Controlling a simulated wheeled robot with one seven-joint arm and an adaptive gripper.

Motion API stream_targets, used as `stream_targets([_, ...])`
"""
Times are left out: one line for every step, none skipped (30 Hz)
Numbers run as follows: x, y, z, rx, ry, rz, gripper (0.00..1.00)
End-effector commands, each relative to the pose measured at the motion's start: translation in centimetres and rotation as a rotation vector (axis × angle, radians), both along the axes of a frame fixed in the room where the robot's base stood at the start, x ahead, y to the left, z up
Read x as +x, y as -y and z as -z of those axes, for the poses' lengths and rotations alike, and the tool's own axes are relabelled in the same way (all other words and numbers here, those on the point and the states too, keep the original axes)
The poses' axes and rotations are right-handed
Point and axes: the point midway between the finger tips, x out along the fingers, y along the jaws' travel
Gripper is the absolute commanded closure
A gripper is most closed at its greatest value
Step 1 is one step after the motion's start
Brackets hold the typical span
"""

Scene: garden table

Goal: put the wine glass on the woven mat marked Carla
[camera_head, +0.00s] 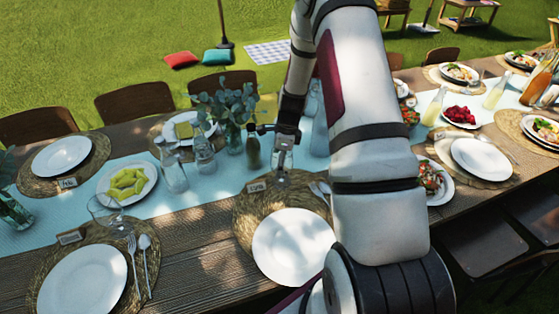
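A clear stemmed glass (106,210), looking like a wine glass, stands near the front-left place setting, by the edge of the blue runner. My gripper (282,168) points down over the back edge of the middle woven mat (243,222), far to the right of that glass. Its fingers are small and pale here; I cannot tell whether they are open, or whether they hold something clear. A small name card (256,187) stands at the back of the middle mat; its lettering is too small to read surely. My arm hides part of the table to the right.
The middle mat bears a white plate (293,246) with cutlery behind it. The front-left mat (42,269) has a plate, fork and spoon, with another card (70,237) behind. A carafe (172,168), a bottle (203,153) and a leafy vase (233,135) stand left of my gripper.

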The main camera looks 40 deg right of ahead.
Motion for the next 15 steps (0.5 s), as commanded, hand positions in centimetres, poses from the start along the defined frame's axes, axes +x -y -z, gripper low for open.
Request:
stream_targets([0.0, 0.0, 0.0, 0.0, 0.0, 0.0, 0.17])
stream_targets([0.0, 0.0, 0.0, 0.0, 0.0, 0.0, 0.17])
stream_targets([0.0, 0.0, 0.0, 0.0, 0.0, 0.0, 0.17])
stream_targets([0.0, 0.0, 0.0, 0.0, 0.0, 0.0, 0.17])
stream_targets([0.0, 0.0, -0.1, 0.0, 0.0, 0.0, 0.17])
stream_targets([0.0, 0.0, -0.3, 0.0, 0.0, -0.001, 0.17])
stream_targets([0.0, 0.0, -0.5, 0.0, 0.0, -0.001, 0.17])
stream_targets([0.0, 0.1, -0.6, -0.001, 0.001, -0.001, 0.17])
stream_targets([0.0, 0.1, -1.0, -0.001, 0.002, -0.001, 0.17])
stream_targets([0.0, 0.2, -1.3, -0.002, 0.002, -0.001, 0.17])
stream_targets([0.0, 0.2, -1.8, -0.003, 0.003, 0.0, 0.17])
stream_targets([0.0, 0.3, -2.4, -0.002, 0.004, 0.0, 0.17])
stream_targets([-0.1, 0.3, -3.0, -0.002, 0.004, 0.0, 0.17])
stream_targets([-0.1, 0.4, -3.6, -0.004, 0.005, -0.001, 0.17])
stream_targets([-0.2, 0.5, -4.4, -0.003, 0.004, 0.0, 0.17])
